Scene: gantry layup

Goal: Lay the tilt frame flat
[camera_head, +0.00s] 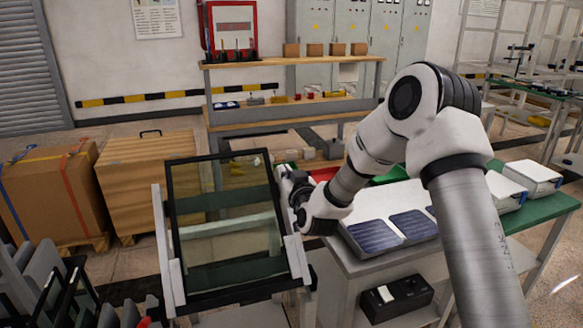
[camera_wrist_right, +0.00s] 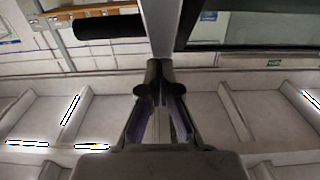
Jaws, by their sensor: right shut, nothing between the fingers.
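The tilt frame (camera_head: 297,262) stands steeply tilted in the head view, with light grey side rails. A black-edged glass pane (camera_head: 225,222) leans on it, see-through and taller than the rails. My right gripper (camera_head: 287,182) is at the pane's right edge, near the upper end of the right rail. In the right wrist view its fingers (camera_wrist_right: 160,75) are shut with nothing between them. A grey bar (camera_wrist_right: 159,28) and a dark pane edge (camera_wrist_right: 187,25) are just beyond the fingertips; I cannot tell whether they touch. My left gripper is not in view.
A bench with blue solar panels (camera_head: 374,236) and a red tray (camera_head: 324,174) stands right of the frame. Wooden crates (camera_head: 148,180) stand behind it on the left. A dark slotted rack (camera_head: 60,290) is at the lower left. A wooden-topped workbench (camera_head: 290,62) stands behind.

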